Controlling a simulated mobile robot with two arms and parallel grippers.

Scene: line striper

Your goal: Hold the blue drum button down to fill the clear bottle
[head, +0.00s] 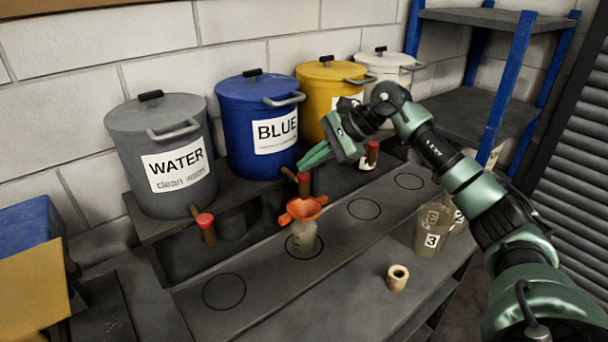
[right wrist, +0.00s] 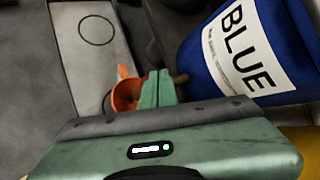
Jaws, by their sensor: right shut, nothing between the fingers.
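The blue drum (head: 232,112), labelled BLUE, stands on the rear shelf; it also fills the right of the right wrist view (right wrist: 285,35). Its tap has a red button (head: 304,177). The clear bottle (head: 303,246) stands upright under this tap, on a ringed spot, with an orange funnel (head: 301,209) in its mouth. The funnel also shows in the right wrist view (right wrist: 124,94). My right gripper (head: 302,166) is shut and empty, its fingertips right at the top of the blue tap's button; I cannot tell whether they touch. My left gripper is out of view.
Grey WATER (head: 120,150), yellow (head: 312,92) and white (head: 372,68) drums stand in the same row. Empty ringed spots lie on both sides of the bottle.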

